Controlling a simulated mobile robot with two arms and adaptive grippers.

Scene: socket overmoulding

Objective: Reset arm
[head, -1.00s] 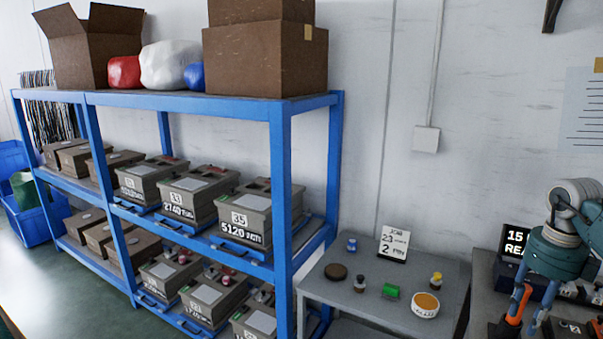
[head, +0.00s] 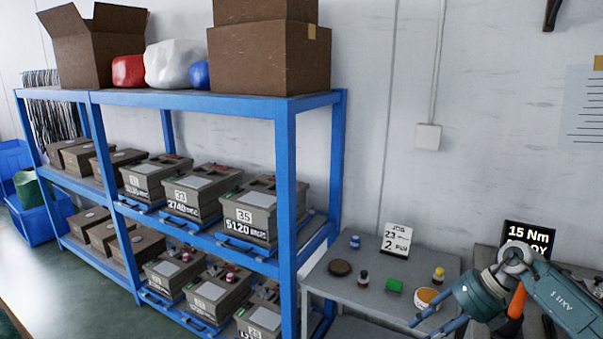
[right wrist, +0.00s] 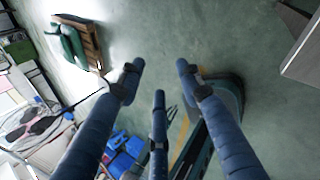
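My right arm enters the head view from the lower right. Its teal wrist hangs over the right part of the small grey table (head: 345,294). The blue fingers of my right gripper (head: 428,327) point down and left, in front of the table. In the right wrist view, the three fingers of the right gripper (right wrist: 158,80) are spread apart with nothing between them, above the green floor. My left gripper is not in view.
A display reading 15 Nm (head: 528,238) stands behind my arm. A blue shelf (head: 285,180) with boxes stands left.

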